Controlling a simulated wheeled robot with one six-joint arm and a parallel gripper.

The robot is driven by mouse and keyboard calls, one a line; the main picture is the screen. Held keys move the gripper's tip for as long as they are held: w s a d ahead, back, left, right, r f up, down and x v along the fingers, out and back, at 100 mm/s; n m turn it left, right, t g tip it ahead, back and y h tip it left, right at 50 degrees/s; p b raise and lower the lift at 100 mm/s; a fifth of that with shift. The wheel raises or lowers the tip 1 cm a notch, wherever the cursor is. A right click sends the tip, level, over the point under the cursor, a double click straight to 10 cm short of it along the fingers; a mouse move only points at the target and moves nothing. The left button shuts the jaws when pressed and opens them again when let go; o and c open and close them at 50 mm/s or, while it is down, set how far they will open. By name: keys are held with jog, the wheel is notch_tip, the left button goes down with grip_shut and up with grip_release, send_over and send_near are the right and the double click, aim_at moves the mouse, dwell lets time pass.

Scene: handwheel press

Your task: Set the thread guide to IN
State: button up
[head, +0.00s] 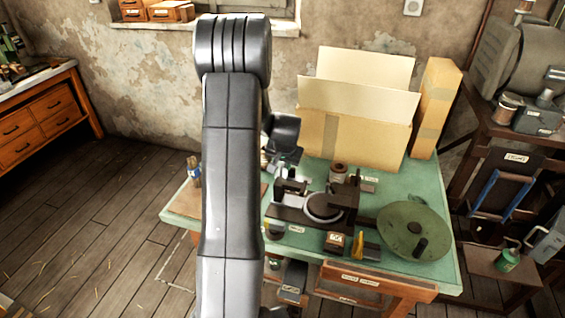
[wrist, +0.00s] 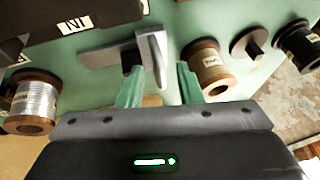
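In the wrist view a grey metal slider, which looks like the thread guide (wrist: 100,53), lies across the green top beside a dark block. A small dark peg or slot shows near its right part. A white label (wrist: 74,22), upside down and seemingly reading IN, is on the dark block above it. My gripper (wrist: 158,82) is open and empty. Its left green finger reaches up to the slider near the dark peg; I cannot tell whether they touch. The right finger is beside a thread spool (wrist: 207,70).
A white-thread spool (wrist: 35,100), a dark disc (wrist: 249,42) and a dark spool (wrist: 297,45) surround my gripper. The head view shows the press (head: 324,207), a green handwheel (head: 400,222), and cardboard boxes (head: 365,142) behind on the green table (head: 450,262).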

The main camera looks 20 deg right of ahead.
grip_shut()
jog(key=shift+s+d+f, duration=0.1)
jog(key=shift+s+d, duration=0.05)
jog(key=shift+d, duration=0.1)
jog(key=s+d+b, duration=0.1)
jog(key=d, duration=0.1)
jog(key=s+d+b, duration=0.1)
jog(key=s+d, duration=0.1)
jog(key=s+d+b, duration=0.1)
jog(key=d+b, duration=0.1)
jog(key=shift+s+d, duration=0.1)
jog(key=shift+s, duration=0.25)
grip_release()
jog(key=shift+s+d, duration=0.1)
jog(key=shift+r, duration=0.2)
